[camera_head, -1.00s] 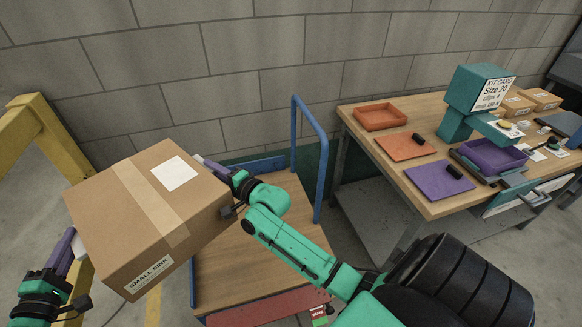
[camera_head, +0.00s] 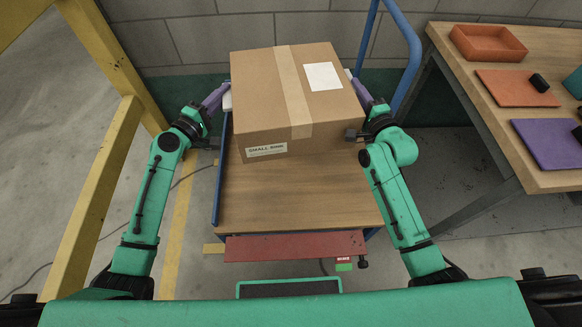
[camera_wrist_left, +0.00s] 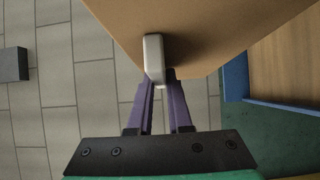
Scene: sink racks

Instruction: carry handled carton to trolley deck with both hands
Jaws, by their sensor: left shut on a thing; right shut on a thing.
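The brown carton (camera_head: 265,110), with a tape strip, a white label and a "SMALL SINK" sticker, is held level between my two grippers above the trolley deck (camera_head: 300,205). My left gripper (camera_head: 222,97) is shut on the carton's left handle; in the left wrist view its purple fingers (camera_wrist_left: 160,95) pinch the white handle (camera_wrist_left: 153,58). My right gripper (camera_head: 358,88) is at the carton's right side, shut on that side's handle, which is mostly hidden. The carton covers the rear of the deck. I cannot tell the gap between carton and deck.
A blue trolley rail (camera_head: 408,60) rises at the deck's right. A yellow frame (camera_head: 110,150) stands to the left. A workbench (camera_head: 470,110) with an orange tray (camera_head: 487,42) and mats is at the right. A block wall (camera_head: 180,40) is behind. The deck's front is clear.

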